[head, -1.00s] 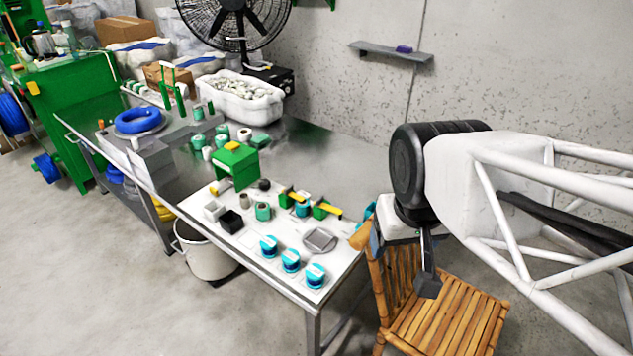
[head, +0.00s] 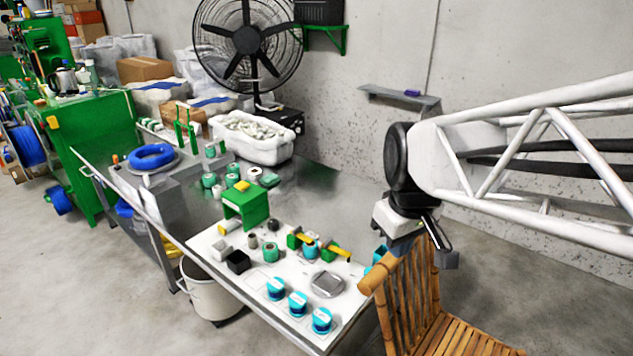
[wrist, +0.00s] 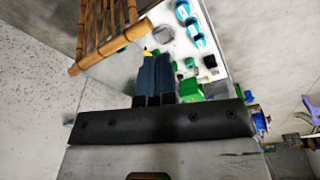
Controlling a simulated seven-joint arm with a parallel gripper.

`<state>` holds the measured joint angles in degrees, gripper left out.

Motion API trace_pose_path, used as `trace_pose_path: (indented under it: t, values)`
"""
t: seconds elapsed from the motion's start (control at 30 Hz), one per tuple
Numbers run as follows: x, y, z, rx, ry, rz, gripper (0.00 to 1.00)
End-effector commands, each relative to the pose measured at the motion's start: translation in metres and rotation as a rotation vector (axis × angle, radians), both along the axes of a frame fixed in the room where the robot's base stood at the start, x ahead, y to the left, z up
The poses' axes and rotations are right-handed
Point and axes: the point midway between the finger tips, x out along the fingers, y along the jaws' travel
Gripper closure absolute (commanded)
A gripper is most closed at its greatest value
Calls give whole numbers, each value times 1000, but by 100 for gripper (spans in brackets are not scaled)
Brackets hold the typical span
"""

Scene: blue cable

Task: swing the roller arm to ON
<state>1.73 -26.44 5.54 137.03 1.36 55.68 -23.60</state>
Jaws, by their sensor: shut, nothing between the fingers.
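Two green blocks with yellow arms (head: 302,238) (head: 335,251) stand on the white board, with a teal cylinder between them. I cannot tell which of them is the roller arm, and no ON marking is readable.
A bamboo chair (head: 425,290) stands close to my gripper. A white bucket (head: 210,292) is under the table. The table's back right is clear.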

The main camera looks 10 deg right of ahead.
Motion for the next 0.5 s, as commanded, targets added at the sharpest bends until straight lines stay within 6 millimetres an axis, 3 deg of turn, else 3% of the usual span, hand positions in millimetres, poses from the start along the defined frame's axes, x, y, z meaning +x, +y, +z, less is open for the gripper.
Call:
trace_pose_path:
  t: [0.5]
  values:
    - [87, -7, -6, -9, 71, 365, 100]
